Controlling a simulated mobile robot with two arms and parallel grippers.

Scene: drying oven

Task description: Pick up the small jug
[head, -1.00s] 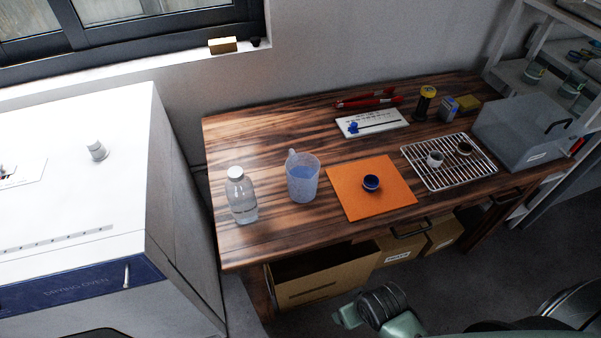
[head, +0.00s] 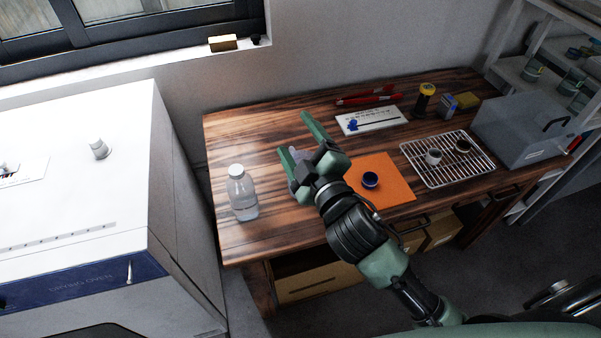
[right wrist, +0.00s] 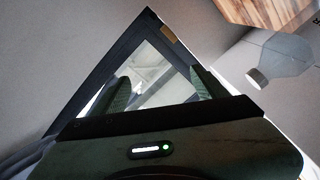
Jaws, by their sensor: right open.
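I cannot tell whether the fingers touch the jug. In the right wrist view both fingers (right wrist: 159,80) stand apart, and I cannot make out the jug there. My left gripper is not in view.
A capped clear bottle (head: 242,193) stands close left of my gripper; it also shows in the right wrist view (right wrist: 283,58). A wire rack (head: 465,177) and grey bin (head: 520,135) are farther right.

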